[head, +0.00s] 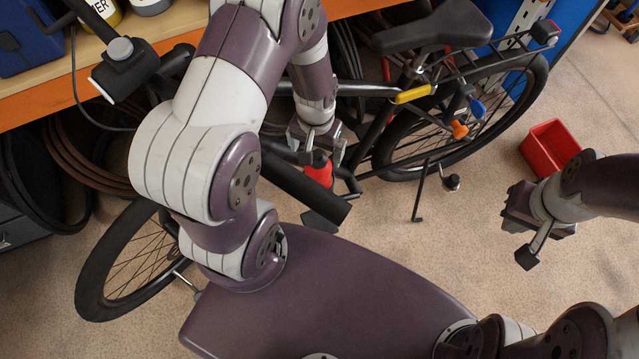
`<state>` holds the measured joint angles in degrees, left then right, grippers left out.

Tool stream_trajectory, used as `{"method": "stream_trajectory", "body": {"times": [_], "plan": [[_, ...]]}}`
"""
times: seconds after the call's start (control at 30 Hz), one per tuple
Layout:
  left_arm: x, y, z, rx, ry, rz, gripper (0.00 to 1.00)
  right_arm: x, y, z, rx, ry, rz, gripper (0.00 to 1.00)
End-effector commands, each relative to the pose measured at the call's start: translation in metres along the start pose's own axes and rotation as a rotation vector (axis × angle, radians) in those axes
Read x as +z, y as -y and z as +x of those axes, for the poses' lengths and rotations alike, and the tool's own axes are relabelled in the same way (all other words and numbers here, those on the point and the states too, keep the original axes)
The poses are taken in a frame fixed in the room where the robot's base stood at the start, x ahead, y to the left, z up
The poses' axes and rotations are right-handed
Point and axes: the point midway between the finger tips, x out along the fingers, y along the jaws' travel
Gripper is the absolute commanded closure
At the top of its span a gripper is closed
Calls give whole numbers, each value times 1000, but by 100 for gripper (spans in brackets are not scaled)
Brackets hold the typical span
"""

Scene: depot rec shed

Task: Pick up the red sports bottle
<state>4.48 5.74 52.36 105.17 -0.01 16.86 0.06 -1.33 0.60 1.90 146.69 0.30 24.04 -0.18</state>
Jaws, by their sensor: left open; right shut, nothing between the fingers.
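The red sports bottle (319,171) shows in the head view at the bicycle's frame, near the middle. Its upper part lies at my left gripper (318,146), which is open with its fingers on either side of the bottle's top. I cannot tell whether the fingers touch it. The lower part of the bottle is hidden behind a dark bike tube. My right gripper (515,208) is shut and empty, out over the floor at the right, well apart from the bottle.
The bicycle, with its black saddle (432,27), stands along an orange-edged workbench (40,104). A red bin (550,147) lies on the floor at the right. Hoses (84,163) hang under the bench. The floor (430,240) between bike and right arm is mostly clear.

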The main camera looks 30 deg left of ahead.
Motion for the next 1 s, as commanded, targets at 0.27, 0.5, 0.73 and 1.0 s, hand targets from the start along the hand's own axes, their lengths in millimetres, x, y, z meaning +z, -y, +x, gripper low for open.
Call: {"method": "stream_trajectory", "body": {"times": [0.27,0.5,0.73,1.0], "plan": [[2,-3,39,0,1,1,1,2,0,14,0,0,0,100],[1,-3,56,0,-2,0,1,2,0,17,0,0,0,100],[1,-3,56,0,-2,0,50,2,0,17,0,0,0,100],[0,-3,56,0,-3,0,100,2,0,17,0,0,0,100]]}}
